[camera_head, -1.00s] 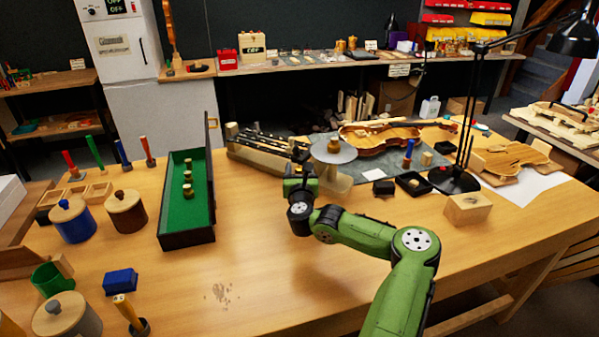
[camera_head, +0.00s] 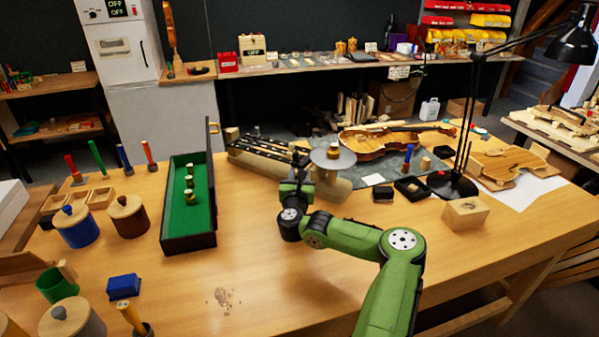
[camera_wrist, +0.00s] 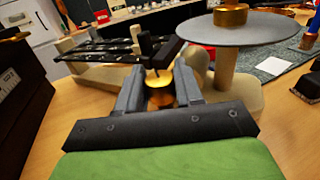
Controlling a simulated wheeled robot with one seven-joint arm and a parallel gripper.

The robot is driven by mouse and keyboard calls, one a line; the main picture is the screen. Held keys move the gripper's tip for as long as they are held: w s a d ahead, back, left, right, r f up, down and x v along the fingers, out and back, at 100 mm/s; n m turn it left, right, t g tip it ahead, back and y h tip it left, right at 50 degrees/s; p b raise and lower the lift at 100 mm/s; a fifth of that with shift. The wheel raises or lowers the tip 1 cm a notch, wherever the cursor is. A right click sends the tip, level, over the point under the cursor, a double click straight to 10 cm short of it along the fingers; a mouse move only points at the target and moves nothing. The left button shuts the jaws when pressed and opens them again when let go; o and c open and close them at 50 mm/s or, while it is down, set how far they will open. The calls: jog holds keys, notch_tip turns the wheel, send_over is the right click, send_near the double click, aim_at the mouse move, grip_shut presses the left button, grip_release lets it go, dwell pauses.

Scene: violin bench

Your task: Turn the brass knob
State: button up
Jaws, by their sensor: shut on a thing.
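The brass knob (camera_wrist: 158,82) shows in the wrist view between the two grey fingers of my gripper (camera_wrist: 160,95), which are shut on it. A black upright part stands just behind the knob and overlaps it in the picture. The knob is on a wooden device with a grey round disc (camera_wrist: 235,28) at its right, also seen in the head view (camera_head: 331,159). In the head view my gripper (camera_head: 297,186) is at the device's front left, and the knob is hidden behind it.
A brass piece (camera_wrist: 230,14) sits on the disc. Black-topped bars (camera_head: 262,147) extend back left. An open green-lined case (camera_head: 176,240) stands left, holding brass pieces. A wooden block (camera_head: 465,213) and lamp (camera_head: 455,185) stand right.

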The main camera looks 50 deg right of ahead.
jog(key=m+g+h+p, duration=0.2)
jog(key=g+p, duration=0.1)
jog(key=shift+w+a+r+m+g, duration=0.1)
jog(key=shift+r+m+g, duration=0.1)
jog(key=shift+m+g, duration=0.1)
jog(key=m+g, duration=0.1)
jog(key=g, duration=0.1)
jog(key=m+g+h+p, duration=0.1)
jog(key=shift+f+m+g+h, duration=0.15)
jog(key=shift+m+g+h, duration=0.15)
jog(key=shift+g, duration=0.1)
jog(key=m+g, duration=0.1)
jog(key=g, duration=0.1)
jog(key=m+g+b, duration=0.1)
jog(key=m+g, duration=0.1)
jog(key=g, duration=0.1)
jog(key=shift+f+b, duration=0.2)
jog(key=shift+b, duration=0.1)
jog(key=shift+r+m+g+b, duration=0.1)
jog(key=shift+m+g+b, duration=0.9)
jog(key=shift+g, duration=0.4)
jog(key=shift+r+g, duration=0.1)
jog(key=shift+g, duration=0.2)
jog(key=o, duration=0.9)
jog(key=shift+o, duration=0.2)
